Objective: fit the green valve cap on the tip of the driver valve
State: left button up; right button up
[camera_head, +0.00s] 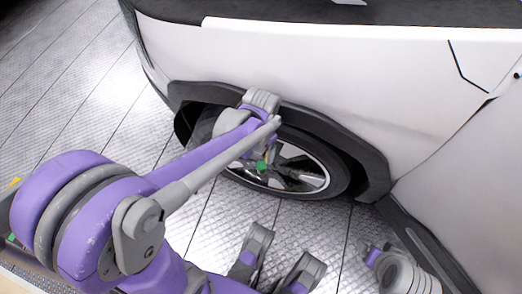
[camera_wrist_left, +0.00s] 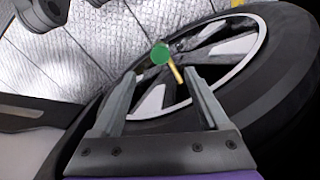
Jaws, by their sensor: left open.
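The green valve cap (camera_wrist_left: 160,55) shows as a round green disc at the end of a thin brass-coloured valve stem (camera_wrist_left: 176,72) in the left wrist view. It appears to sit on the tip; how firmly, I cannot tell. In the head view the cap (camera_head: 262,167) is a small green spot before the wheel. My left gripper (camera_wrist_left: 160,80) is open, its fingers spread to either side with the cap beyond and between them. In the head view the left gripper (camera_head: 264,157) is at the wheel, partly hidden by its own arm.
The black tyre (camera_head: 341,178) with its spoked rim stands under the white car body (camera_head: 310,60). The dark wheel arch (camera_head: 340,125) is close around my left wrist. Grey and purple parts of mine show at the bottom. The metal plate floor (camera_head: 80,90) is clear at left.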

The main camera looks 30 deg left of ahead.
aim_at(261, 165)
pick_arm(q)
jog(key=c, duration=0.3)
jog(key=shift+w+f+m+p, duration=0.1)
jog(key=shift+f+m+p, duration=0.15)
jog(key=shift+m+p, duration=0.75)
jog(key=c, duration=0.5)
jog(key=shift+f+p, duration=0.2)
jog(key=shift+p, duration=0.1)
jog(key=shift+c, duration=1.2)
jog(key=shift+f, duration=0.3)
grip_shut()
jog(key=shift+f+b, duration=2.15)
jog(key=shift+f, duration=0.75)
